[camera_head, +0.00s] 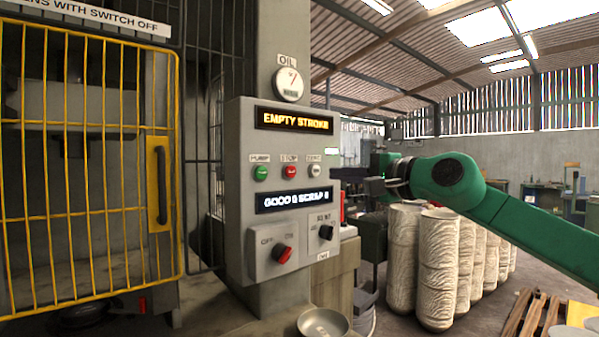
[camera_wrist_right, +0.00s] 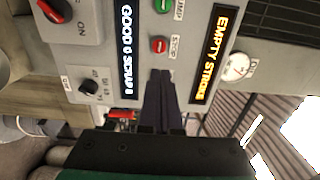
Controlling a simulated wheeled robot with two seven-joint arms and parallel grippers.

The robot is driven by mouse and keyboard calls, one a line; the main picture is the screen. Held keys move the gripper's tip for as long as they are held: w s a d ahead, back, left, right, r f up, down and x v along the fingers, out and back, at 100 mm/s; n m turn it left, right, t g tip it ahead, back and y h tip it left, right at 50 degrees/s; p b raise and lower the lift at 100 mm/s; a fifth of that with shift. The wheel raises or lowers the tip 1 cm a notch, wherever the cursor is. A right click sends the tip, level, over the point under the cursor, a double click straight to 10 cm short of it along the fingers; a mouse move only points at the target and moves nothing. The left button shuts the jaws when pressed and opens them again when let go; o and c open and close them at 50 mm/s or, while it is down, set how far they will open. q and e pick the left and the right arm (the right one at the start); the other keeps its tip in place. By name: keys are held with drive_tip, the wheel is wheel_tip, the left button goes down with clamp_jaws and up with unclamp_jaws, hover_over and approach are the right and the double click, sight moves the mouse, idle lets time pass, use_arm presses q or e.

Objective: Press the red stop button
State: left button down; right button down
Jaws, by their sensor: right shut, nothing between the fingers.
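The red stop button (camera_head: 289,172) is the middle of a row of three on the grey control panel (camera_head: 240,215). A green button (camera_head: 261,173) is on its left and a pale button (camera_head: 317,171) on its right. My right gripper (camera_head: 372,180) is shut and empty, to the right of the panel in the head view. In the right wrist view its dark fingertips (camera_wrist_right: 160,73) point towards the red button (camera_wrist_right: 160,45) and appear just short of it. The fingers hide the pale button there. Contact cannot be seen. My left gripper is not in view.
Two lit displays, one reading "EMPTY STROKE" (camera_head: 292,120), sit above and below the buttons. A red knob (camera_head: 282,254) and a black knob (camera_head: 326,232) are lower down. A yellow cage door (camera_head: 160,240) stands left. A metal bowl (camera_head: 323,322) is below the panel.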

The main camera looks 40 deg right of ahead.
sight(292, 171)
drive_tip(key=w+p, duration=0.9)
drive_tip(key=w, duration=0.3)
drive_tip(key=shift+w+d, duration=0.1)
drive_tip(key=shift+w, duration=0.6)
